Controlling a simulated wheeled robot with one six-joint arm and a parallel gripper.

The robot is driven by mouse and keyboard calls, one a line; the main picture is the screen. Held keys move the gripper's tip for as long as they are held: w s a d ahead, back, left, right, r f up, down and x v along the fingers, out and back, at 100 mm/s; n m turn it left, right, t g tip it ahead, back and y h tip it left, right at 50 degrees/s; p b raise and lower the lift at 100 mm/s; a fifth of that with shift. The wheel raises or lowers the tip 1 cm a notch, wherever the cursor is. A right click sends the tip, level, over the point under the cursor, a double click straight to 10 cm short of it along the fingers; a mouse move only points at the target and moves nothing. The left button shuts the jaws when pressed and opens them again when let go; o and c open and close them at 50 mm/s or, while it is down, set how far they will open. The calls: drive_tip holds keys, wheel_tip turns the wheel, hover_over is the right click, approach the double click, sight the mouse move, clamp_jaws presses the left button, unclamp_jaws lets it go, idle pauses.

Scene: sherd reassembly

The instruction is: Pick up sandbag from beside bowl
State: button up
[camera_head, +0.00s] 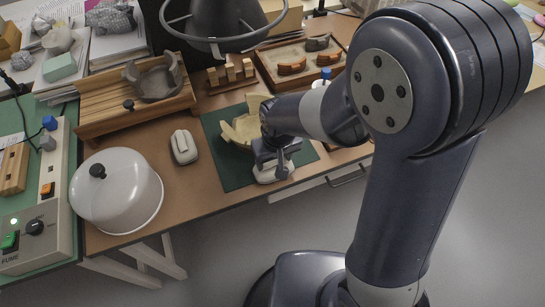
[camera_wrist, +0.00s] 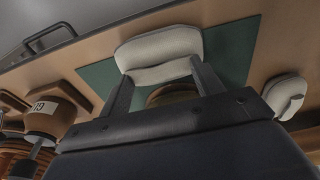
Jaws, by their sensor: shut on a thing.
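A pale sandbag (camera_head: 272,175) is at the front edge of the green mat, beside the cream bowl of joined sherds (camera_head: 240,127). My gripper (camera_head: 276,160) is shut on this sandbag. In the wrist view the sandbag (camera_wrist: 160,52) sits at the fingertips, one finger on each side of my gripper (camera_wrist: 162,70). I cannot tell whether it touches the mat. The bowl is partly hidden by my arm in the head view; only a piece of it (camera_wrist: 172,95) shows behind the palm in the wrist view.
A second pale sandbag (camera_head: 184,147) lies on the table left of the green mat (camera_head: 228,176). A white domed cover (camera_head: 117,190) stands at the front left. A wooden rack (camera_head: 130,105) and a tray of brown sherds (camera_head: 298,62) stand behind. The table's front edge is close.

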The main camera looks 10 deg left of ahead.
drive_tip(key=shift+s+d+f, duration=0.3)
drive_tip(key=shift+s, duration=0.2)
drive_tip(key=o, duration=1.2)
drive_tip(key=shift+o, duration=1.2)
drive_tip(key=shift+w, duration=0.1)
drive_tip(key=shift+w+a+r, duration=0.1)
drive_tip(key=shift+r, duration=0.15)
drive_tip(key=shift+r, duration=0.3)
wheel_tip(320, 180, up, 10)
drive_tip(key=s+p, duration=0.1)
drive_tip(key=shift+s+d, duration=0.2)
drive_tip(key=shift+d, duration=0.2)
